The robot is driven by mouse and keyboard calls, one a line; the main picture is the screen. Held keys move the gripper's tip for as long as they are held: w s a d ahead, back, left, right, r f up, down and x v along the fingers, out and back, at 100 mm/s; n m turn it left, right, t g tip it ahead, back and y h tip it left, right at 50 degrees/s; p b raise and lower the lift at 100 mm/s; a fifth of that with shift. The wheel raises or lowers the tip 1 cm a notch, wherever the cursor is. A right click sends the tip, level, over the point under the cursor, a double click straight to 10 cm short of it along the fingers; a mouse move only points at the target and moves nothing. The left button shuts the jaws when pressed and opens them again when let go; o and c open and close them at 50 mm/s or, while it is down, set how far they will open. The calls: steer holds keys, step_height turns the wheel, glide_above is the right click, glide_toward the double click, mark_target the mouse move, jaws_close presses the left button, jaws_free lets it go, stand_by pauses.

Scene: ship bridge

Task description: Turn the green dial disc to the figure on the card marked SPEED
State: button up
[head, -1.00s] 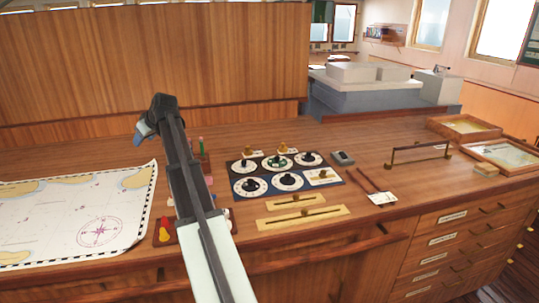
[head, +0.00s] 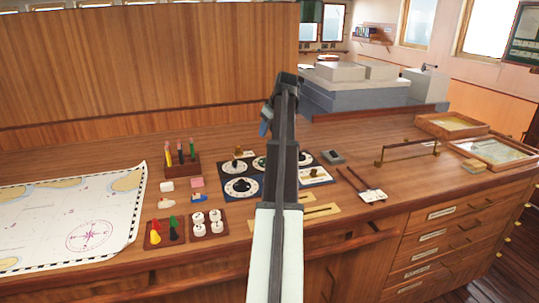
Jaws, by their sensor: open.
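The dial panel (head: 227,198) lies flat on the wooden desk, with several round white-ringed dials on it. The green dial disc (head: 259,163) is in its back row, and only its left part shows beside my arm. My gripper (head: 265,126) is open and seen from behind, raised over the panel. It appears apart from the dials, and its fingertips are mostly hidden.
Left of the panel are a rack of coloured pens (head: 181,160), a tray of coloured pegs (head: 165,232), a tray of white pieces (head: 208,224) and a chart (head: 75,215).

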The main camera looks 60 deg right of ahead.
steer(key=d+f, duration=0.1)
steer(key=f, duration=0.3)
steer(key=w+d+f, duration=0.1)
steer(key=f, duration=0.3)
steer(key=d+f, duration=0.1)
steer(key=f, duration=0.3)
steer(key=shift+w+d+f, duration=0.1)
steer(key=shift+w+f, duration=0.1)
steer(key=shift+f, duration=0.1)
steer(key=shift+c, duration=0.3)
jaws_close()
